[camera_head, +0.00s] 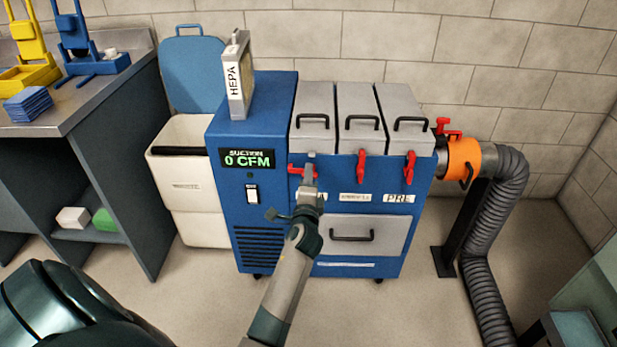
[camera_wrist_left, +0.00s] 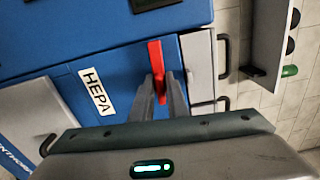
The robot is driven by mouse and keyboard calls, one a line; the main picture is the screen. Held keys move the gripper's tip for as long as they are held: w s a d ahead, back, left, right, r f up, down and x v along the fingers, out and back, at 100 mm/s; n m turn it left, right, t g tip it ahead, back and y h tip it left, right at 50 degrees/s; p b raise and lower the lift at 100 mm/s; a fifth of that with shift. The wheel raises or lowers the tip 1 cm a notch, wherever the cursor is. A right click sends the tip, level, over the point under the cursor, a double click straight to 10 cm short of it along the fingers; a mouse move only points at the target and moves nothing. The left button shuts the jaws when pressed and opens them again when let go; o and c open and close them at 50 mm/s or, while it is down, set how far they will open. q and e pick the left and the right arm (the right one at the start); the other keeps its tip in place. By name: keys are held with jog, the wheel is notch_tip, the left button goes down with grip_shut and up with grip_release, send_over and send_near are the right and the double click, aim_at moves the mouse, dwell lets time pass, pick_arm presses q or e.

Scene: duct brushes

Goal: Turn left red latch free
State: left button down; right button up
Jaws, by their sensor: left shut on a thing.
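A blue suction cabinet (camera_head: 255,225) stands against the wall with three grey lidded bays on top. The left red latch (camera_head: 296,170) lies sideways at the front edge below the left lid (camera_head: 313,105). The middle (camera_head: 361,166) and right (camera_head: 409,168) red latches hang down. My left gripper (camera_head: 309,172) is at the left latch and hides part of it. In the left wrist view, the gripper's fingers (camera_wrist_left: 161,92) are shut on the red latch (camera_wrist_left: 155,55), whose far end sticks out beyond them. My right gripper is out of view.
A boxed HEPA filter (camera_head: 238,78) stands on the cabinet's left top. The display (camera_head: 247,159) reads 0 CFM. A white bin (camera_head: 185,180) is left of the cabinet. An orange collar (camera_head: 463,162) and grey duct hose (camera_head: 490,245) stand at right. The floor in front is clear.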

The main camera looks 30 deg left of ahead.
pick_arm(q)
jog(key=shift+f+n, duration=0.15)
jog(key=shift+n, duration=0.35)
jog(key=c, duration=1.8)
grip_release()
jog(key=shift+c, duration=0.2)
jog(key=shift+s, duration=0.1)
